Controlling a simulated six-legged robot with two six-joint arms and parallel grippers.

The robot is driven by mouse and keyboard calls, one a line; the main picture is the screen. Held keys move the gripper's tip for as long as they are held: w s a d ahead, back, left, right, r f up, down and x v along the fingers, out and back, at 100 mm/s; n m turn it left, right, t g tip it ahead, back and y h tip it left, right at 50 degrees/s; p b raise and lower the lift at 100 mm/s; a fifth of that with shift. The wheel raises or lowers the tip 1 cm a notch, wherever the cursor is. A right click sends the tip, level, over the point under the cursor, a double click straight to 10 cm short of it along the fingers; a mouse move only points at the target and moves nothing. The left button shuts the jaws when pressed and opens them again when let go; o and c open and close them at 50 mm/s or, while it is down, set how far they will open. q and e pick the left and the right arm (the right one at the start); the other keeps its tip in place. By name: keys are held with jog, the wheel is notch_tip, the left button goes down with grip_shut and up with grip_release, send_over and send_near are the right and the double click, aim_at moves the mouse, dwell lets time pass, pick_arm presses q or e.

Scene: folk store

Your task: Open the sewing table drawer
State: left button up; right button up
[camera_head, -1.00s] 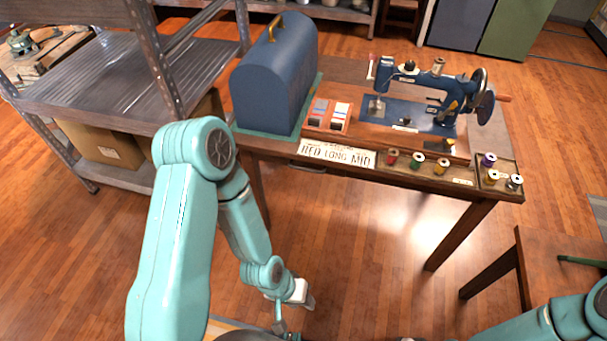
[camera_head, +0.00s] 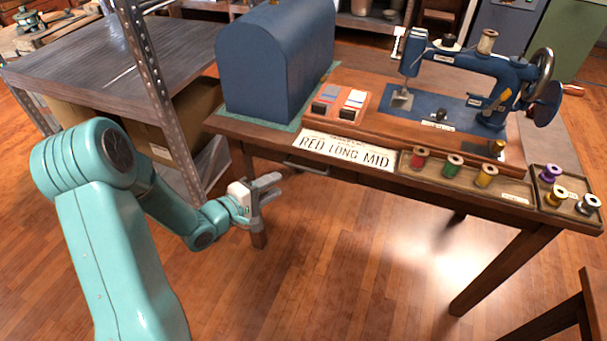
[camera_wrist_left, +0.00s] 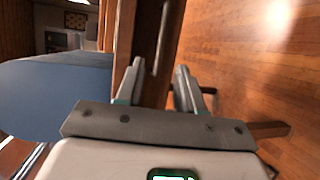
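The wooden sewing table (camera_head: 560,215) stands right of centre in the head view. Its drawer front is a dark strip under the top edge and looks shut. A dark drawer handle (camera_head: 305,170) shows below the label card. My left gripper (camera_head: 276,187) is left of the handle and a little lower, apart from it, with its fingers pointing right. In the left wrist view my left gripper (camera_wrist_left: 157,82) is open and empty, its fingers spread near the table's front edge (camera_wrist_left: 125,45). My right gripper is out of view.
On the table are a blue sewing machine (camera_head: 480,75), a blue domed case (camera_head: 270,65), a label card (camera_head: 345,150) and several thread spools.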

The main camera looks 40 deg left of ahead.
pick_arm(q)
jog(key=b+x, duration=0.1)
jog(key=x, duration=0.9)
jog(key=shift+w+f+b, duration=0.2)
jog(key=shift+w+b, duration=0.15)
jog(key=shift+d, duration=0.1)
grip_shut()
